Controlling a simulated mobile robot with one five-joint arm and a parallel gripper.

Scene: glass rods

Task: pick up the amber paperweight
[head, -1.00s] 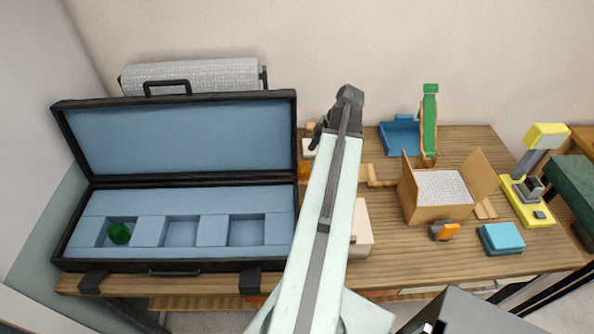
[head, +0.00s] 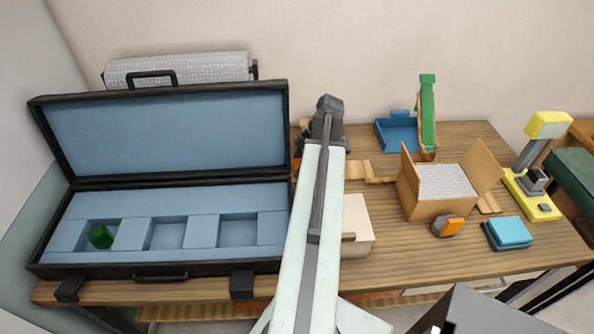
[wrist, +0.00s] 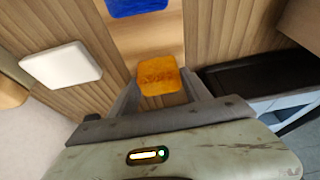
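The amber paperweight (wrist: 158,76) is a rounded orange-yellow block in the wrist view, just beyond and between my fingertips. In the head view only a small orange sliver of it (head: 295,168) shows at the left edge of my arm; the rest is hidden. My gripper (wrist: 160,88) is open, with one finger on each side of the paperweight's near part. I cannot tell whether either finger touches it. In the head view my arm hides most of the gripper.
The open black case (head: 160,268) stands left of my arm, with a green piece (head: 101,236) in its left compartment. A white block (wrist: 60,66) and a blue object (wrist: 138,6) lie near the paperweight. An open cardboard box (head: 432,208) stands to the right.

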